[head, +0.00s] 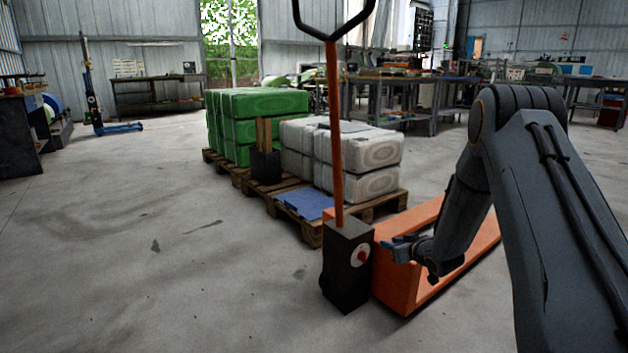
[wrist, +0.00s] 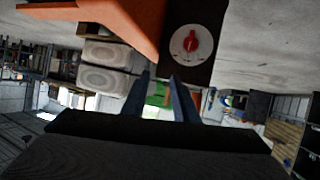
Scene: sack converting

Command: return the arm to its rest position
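My arm reaches in from the right of the head view. My gripper (head: 388,244) is beside the orange pallet jack (head: 440,262), close to its black housing (head: 345,280) in the picture. In the wrist view, which looks upside down, the two fingers of my gripper (wrist: 160,76) stand apart with nothing between them. The red knob (head: 361,257) on a white round dial faces me. It also shows in the wrist view (wrist: 190,42), ahead of the fingers and apart from them.
The jack's tall orange handle (head: 335,120) rises from the housing. Pallets (head: 318,232) behind it bear grey sacks (head: 370,150), green sacks (head: 265,105) and a blue sheet (head: 306,203). Workbenches (head: 400,90) stand at the back.

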